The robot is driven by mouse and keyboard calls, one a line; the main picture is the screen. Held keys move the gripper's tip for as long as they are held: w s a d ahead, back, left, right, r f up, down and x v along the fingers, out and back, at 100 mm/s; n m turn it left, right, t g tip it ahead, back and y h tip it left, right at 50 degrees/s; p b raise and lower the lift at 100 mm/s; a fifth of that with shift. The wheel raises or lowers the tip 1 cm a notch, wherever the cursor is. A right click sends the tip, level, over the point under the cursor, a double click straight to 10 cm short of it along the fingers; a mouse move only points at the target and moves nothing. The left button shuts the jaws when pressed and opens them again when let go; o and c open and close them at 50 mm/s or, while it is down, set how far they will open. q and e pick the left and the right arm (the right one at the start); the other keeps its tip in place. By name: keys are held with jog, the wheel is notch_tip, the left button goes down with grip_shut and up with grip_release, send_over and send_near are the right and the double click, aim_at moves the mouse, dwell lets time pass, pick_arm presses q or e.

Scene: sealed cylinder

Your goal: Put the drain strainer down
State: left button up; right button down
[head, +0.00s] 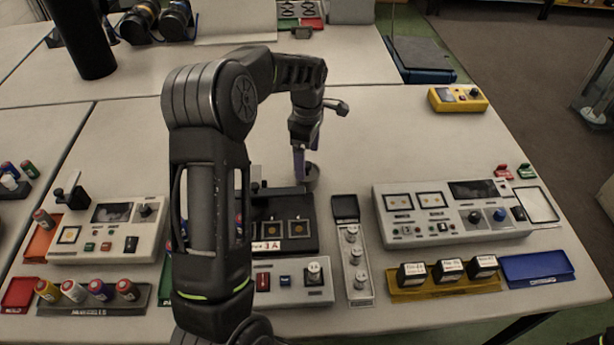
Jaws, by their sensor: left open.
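My left arm reaches up from the bottom and bends down over the middle of the table. My left gripper (304,172) points down just behind the black panel and is open. A small grey round piece, which looks like the drain strainer (312,178), is at its fingertips, low over or on the table. The fingers partly hide it, and I cannot tell whether they touch it.
A black panel (307,210) with two square pads stands in front of the gripper, partly behind my arm. A narrow grey tray (354,262) with several knobs and a large control box (440,228) are to the right. The table behind and right of the gripper is clear.

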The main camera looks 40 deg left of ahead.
aim_at(307, 164)
pick_arm(q)
jog(key=shift+f, duration=0.1)
jog(key=shift+f, duration=0.3)
notch_tip(307, 164, down, 4)
jog(key=shift+w+a+r+p, duration=0.1)
jog(key=shift+r+p, duration=0.15)
jog(key=shift+p, duration=0.65)
jog(key=shift+f, duration=0.45)
jog(key=shift+c, duration=0.4)
jog(key=c, duration=1.6)
jog(key=shift+c, duration=0.2)
jog(key=shift+r, duration=0.1)
